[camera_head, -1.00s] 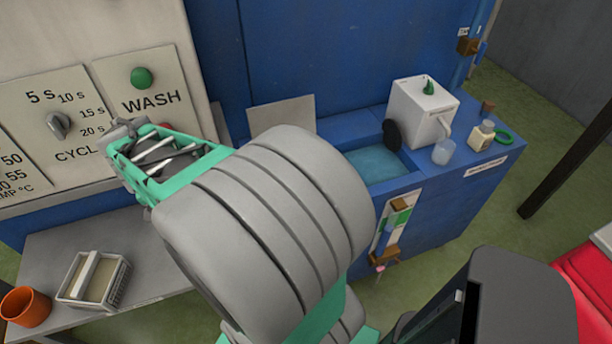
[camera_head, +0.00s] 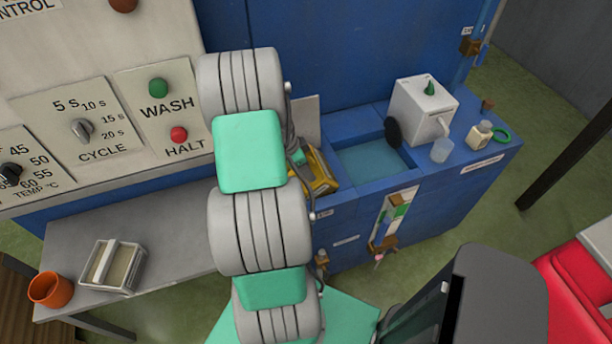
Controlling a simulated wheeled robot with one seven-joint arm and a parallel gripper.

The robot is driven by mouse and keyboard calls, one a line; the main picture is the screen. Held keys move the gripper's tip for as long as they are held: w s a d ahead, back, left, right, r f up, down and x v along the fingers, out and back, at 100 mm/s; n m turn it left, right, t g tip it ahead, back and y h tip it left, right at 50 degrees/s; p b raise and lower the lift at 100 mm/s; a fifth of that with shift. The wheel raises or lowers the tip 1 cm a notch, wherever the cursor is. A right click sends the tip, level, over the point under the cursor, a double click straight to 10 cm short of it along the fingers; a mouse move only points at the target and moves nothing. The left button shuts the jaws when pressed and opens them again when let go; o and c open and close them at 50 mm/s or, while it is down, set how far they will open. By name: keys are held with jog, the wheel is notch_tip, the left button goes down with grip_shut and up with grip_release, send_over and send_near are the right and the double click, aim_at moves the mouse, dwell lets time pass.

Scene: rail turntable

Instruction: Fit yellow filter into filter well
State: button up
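A yellow block-like thing with dark parts (camera_head: 320,172), likely the yellow filter, shows just right of my arm on the left end of the blue cabinet top. My arm hides its left side, so I cannot tell whether it sits in a well, lies on the top or is held. I cannot make out the filter well for certain. My gripper's fingers are hidden behind my arm, which stands upright in the middle of the view.
A water-filled basin (camera_head: 372,160) lies in the blue cabinet (camera_head: 345,215). A white dispenser box (camera_head: 422,110), a clear cup (camera_head: 441,150) and a small bottle (camera_head: 479,134) stand to its right. A white basket (camera_head: 112,267) and orange cup (camera_head: 50,290) are on the grey shelf (camera_head: 170,235).

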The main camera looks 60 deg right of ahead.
grip_shut()
dwell(0.4)
jog(key=shift+r, duration=0.1)
dwell(0.9)
